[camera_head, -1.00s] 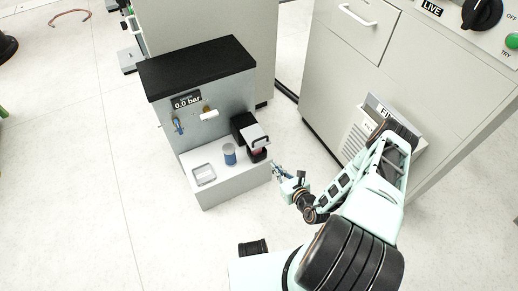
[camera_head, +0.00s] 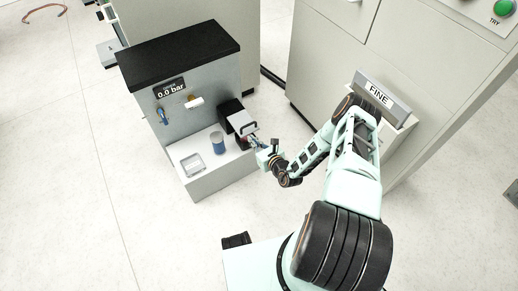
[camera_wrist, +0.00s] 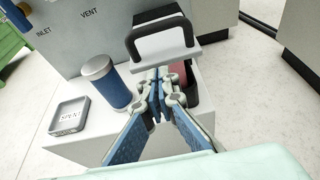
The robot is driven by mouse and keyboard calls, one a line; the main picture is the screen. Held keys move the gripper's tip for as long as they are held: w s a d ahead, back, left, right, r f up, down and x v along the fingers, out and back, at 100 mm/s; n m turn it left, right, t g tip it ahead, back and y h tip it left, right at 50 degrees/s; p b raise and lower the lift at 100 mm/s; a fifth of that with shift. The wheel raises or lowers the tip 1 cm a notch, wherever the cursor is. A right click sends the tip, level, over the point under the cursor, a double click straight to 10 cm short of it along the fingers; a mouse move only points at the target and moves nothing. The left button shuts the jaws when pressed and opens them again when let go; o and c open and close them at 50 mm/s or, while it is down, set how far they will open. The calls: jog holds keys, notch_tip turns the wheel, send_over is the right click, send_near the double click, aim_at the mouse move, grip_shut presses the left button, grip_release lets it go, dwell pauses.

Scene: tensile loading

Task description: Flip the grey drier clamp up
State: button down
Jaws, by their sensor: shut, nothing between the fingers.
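The grey drier clamp (camera_head: 240,120) is a light grey plate with a black loop handle, at the right end of the bench unit's white shelf. In the wrist view the clamp plate (camera_wrist: 165,57) lies roughly level, with its handle rising above it. My gripper (camera_head: 256,142) is just in front of the clamp. In the wrist view my gripper (camera_wrist: 160,78) is shut and empty, its tips at or just under the plate's front edge. I cannot tell whether they touch it. A reddish part shows under the plate, partly hidden by the fingers.
A blue canister (camera_head: 217,143) with a grey lid stands left of the clamp. A shallow grey tray marked SPENT (camera_wrist: 69,116) lies farther left. The panel behind has a display reading 0.0 bar (camera_head: 171,89). A cabinet (camera_head: 335,75) stands to the right.

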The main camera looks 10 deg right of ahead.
jog(key=r, duration=0.1)
jog(key=w+r, duration=0.1)
jog(key=r, duration=0.1)
jog(key=shift+w+a, duration=0.15)
jog(key=shift+w, duration=0.15)
jog(key=shift+r, duration=0.2)
jog(key=shift+w+r+p, duration=0.1)
jog(key=shift+r+p, duration=0.1)
jog(key=shift+p, duration=0.15)
